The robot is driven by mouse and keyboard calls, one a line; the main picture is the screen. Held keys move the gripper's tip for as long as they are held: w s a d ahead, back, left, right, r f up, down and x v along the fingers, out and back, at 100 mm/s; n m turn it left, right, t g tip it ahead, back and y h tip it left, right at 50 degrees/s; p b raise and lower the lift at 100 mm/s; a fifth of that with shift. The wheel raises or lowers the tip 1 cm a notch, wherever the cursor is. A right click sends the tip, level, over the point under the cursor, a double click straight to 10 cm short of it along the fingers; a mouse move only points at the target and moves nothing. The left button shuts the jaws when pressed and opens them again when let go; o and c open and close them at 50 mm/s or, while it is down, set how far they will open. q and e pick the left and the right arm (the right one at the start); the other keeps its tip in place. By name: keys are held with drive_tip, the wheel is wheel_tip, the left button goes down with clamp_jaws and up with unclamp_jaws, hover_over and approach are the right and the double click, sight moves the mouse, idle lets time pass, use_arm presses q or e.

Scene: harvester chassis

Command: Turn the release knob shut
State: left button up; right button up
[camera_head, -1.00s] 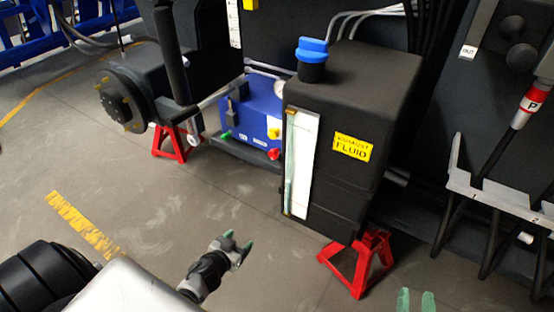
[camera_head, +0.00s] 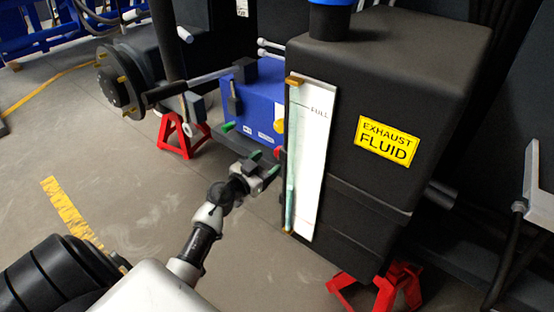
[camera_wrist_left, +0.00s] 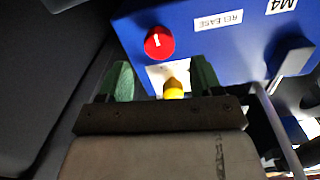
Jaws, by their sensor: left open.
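The blue unit (camera_head: 255,92) sits low between the wheel hub and the black tank. Its red knob (camera_wrist_left: 159,43) shows in the left wrist view beside a label reading RELEASE. A red part (camera_head: 278,152) shows at the unit's lower right corner in the head view. My left gripper (camera_head: 263,164) is open with green fingertips, just in front of the unit's lower right corner. In the left wrist view the left gripper (camera_wrist_left: 162,76) has its fingers apart; the red knob lies ahead of them, and a yellow part (camera_wrist_left: 173,88) shows between them. My right gripper is not in view.
The black exhaust fluid tank (camera_head: 385,75) stands right beside my left gripper, with a sight gauge on its near face. Red stands (camera_head: 182,135) and (camera_head: 385,290) are on the floor.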

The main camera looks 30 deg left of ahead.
sight(278, 154)
use_arm(q)
drive_tip(key=w, duration=0.1)
drive_tip(key=w+b, duration=0.1)
drive_tip(key=w, duration=0.2)
drive_tip(key=shift+w+d, duration=0.25)
drive_tip(key=shift+w, duration=0.15)
